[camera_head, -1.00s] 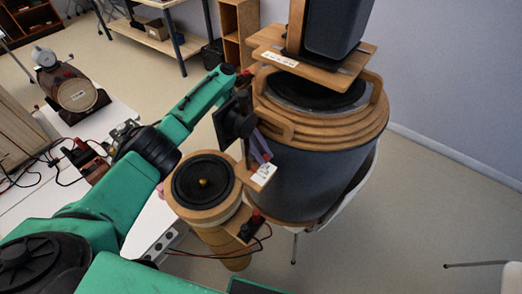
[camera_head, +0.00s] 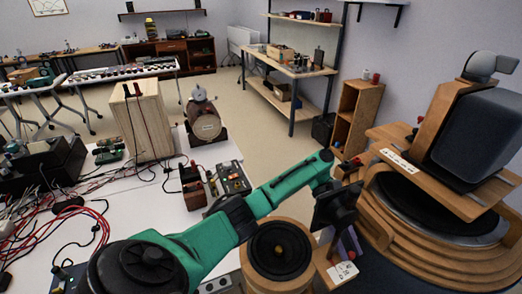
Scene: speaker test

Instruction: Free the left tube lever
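My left arm reaches in from the lower left. Its black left gripper (camera_head: 346,238) is beside the wooden ring stand, with its purplish fingers pointing down. It is close to a small wooden block with a white label (camera_head: 342,271). I cannot tell whether the fingers are open or touch anything. A round black speaker cone in a wooden ring (camera_head: 278,250), the top of a tube, is just left of the gripper; the tube below is cut off. No lever can be made out clearly. My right gripper is not in view.
A large stacked wooden ring stand (camera_head: 425,245) carries a dark speaker box (camera_head: 478,135) at right. The white table (camera_head: 130,215) at left holds a wooden box (camera_head: 140,125), a barrel-shaped device (camera_head: 206,122) and tangled red and black cables (camera_head: 60,235).

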